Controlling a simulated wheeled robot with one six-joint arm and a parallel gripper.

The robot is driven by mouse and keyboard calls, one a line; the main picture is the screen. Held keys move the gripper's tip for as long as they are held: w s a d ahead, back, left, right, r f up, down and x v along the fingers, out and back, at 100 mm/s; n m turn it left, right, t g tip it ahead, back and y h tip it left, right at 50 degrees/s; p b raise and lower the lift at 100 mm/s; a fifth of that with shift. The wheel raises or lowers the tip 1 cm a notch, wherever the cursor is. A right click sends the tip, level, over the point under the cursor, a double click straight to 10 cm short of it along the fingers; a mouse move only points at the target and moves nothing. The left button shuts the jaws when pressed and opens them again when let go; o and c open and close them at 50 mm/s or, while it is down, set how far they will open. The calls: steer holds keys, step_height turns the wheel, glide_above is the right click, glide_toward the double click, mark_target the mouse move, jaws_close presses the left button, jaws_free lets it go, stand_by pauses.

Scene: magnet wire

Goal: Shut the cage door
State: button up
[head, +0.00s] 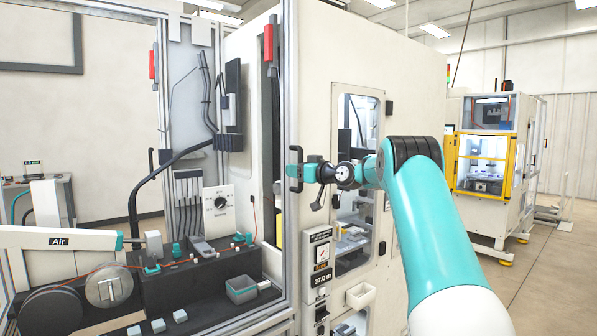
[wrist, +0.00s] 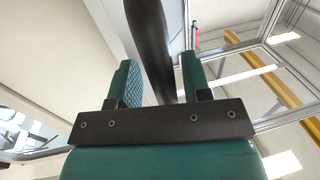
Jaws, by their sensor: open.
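The cage door has an upright aluminium frame (head: 292,80) in the head view. A black bar handle (head: 290,171) is mounted on it, and the handle also shows in the wrist view (wrist: 150,38). My gripper (head: 303,171) is at the handle, reaching in from the right. In the wrist view my gripper's two teal fingers (wrist: 157,68) are open and apart, with the black handle passing between them. How far the door stands open is unclear.
Inside the cage is a dark bench with a wire spool (head: 108,287) and a small grey bin (head: 241,290). A cream cabinet with a window (head: 357,130) stands right behind my gripper. A yellow-framed machine (head: 484,165) is farther right, with open floor before it.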

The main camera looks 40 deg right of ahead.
steer(key=s+d+b, duration=0.2)
steer(key=s+b, duration=0.6)
steer(key=s, duration=0.9)
steer(key=w+a+f+n+g+y, duration=0.1)
steer(key=w+a+f+g+y, duration=0.15)
steer(key=a, duration=0.55)
steer(key=w+a+f+g+y, duration=0.1)
steer(key=w+a, duration=0.2)
steer(key=a, duration=0.5)
steer(key=s+a+f+n+g+y, duration=0.1)
steer(key=s+a+f+g, duration=0.15)
steer(key=a, duration=0.65)
steer(key=s+a+f+n+g, duration=0.1)
steer(key=s+a+f+g, duration=0.2)
steer(key=a, duration=0.7)
steer(key=s+a+f+n+g, duration=0.1)
steer(key=s+a+f+g, duration=0.25)
steer(key=s+a, duration=0.25)
steer(key=s+a+f+g, duration=0.2)
steer(key=s+a+f, duration=0.2)
steer(key=s+a, duration=0.2)
steer(key=s+a+f+g+h, duration=0.1)
steer(key=s+f, duration=0.2)
steer(key=s, duration=0.4)
steer(key=s+a+f+n+g+h, duration=0.1)
steer(key=s+f+g, duration=0.1)
steer(key=s, duration=0.4)
steer(key=shift+s+a+f+n, duration=0.15)
steer(key=shift+s+f+n, duration=0.2)
steer(key=shift+f, duration=0.1)
